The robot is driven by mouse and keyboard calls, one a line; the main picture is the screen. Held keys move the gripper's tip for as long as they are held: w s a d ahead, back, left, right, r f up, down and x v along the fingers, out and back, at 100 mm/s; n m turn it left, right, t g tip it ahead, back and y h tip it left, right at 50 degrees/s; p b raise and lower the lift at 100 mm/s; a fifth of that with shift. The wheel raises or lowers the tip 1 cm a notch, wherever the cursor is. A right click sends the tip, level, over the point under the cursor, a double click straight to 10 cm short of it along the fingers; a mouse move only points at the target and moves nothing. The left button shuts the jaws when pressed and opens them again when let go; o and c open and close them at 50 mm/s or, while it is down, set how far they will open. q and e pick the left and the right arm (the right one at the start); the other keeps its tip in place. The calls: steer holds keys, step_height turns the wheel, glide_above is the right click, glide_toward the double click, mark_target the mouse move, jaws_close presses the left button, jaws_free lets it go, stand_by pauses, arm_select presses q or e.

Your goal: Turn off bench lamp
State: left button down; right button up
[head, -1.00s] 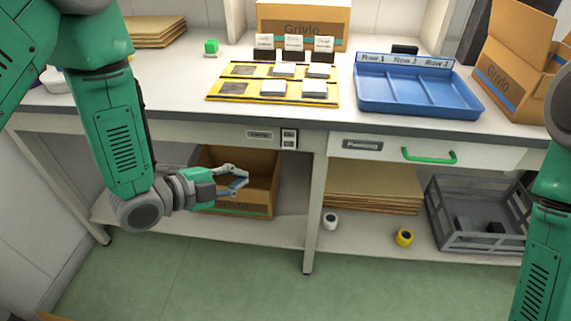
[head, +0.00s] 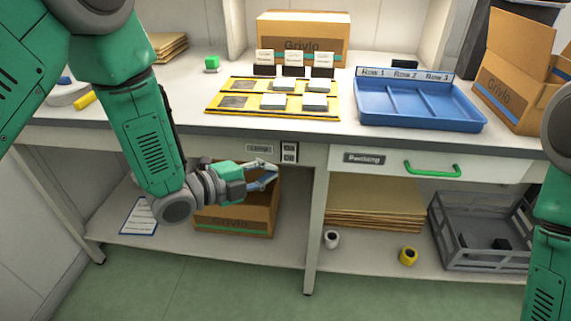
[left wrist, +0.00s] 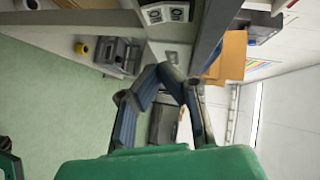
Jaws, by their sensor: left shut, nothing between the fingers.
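The switch panel (head: 289,153), with two dark rockers in a light plate, is on the bench's front apron, right of a small grey label (head: 258,148) that seems to read "Lamp". The panel also shows at the top of the left wrist view (left wrist: 165,14). My left gripper (head: 274,172) is shut and empty, just below and left of the panel and apart from it in the picture. Its fingers meet in the left wrist view (left wrist: 172,72). The rocker positions are too small to tell. The lamp itself is not identifiable. My right gripper is out of view.
An open cardboard box (head: 235,218) stands on the lower shelf behind my left gripper. A green drawer handle (head: 432,170) sticks out right of the panel. The benchtop holds a yellow mat (head: 216,101) with cards and a blue tray (head: 420,120).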

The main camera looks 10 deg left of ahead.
mark_target(293, 160)
arm_select(q)
steer(key=w+d, duration=0.1)
steer(key=w, duration=0.1)
steer(key=w+f+b, duration=0.1)
steer(key=w, duration=0.1)
steer(key=w+d+f, duration=0.1)
steer(key=w, duration=0.1)
steer(key=shift+d, duration=0.3)
steer(key=shift+w+a+f+b, duration=0.1)
steer(key=shift+w+b, duration=0.2)
steer(key=shift+w, duration=0.1)
steer(key=shift+w+f+b, duration=0.15)
steer(key=shift+b, duration=0.4)
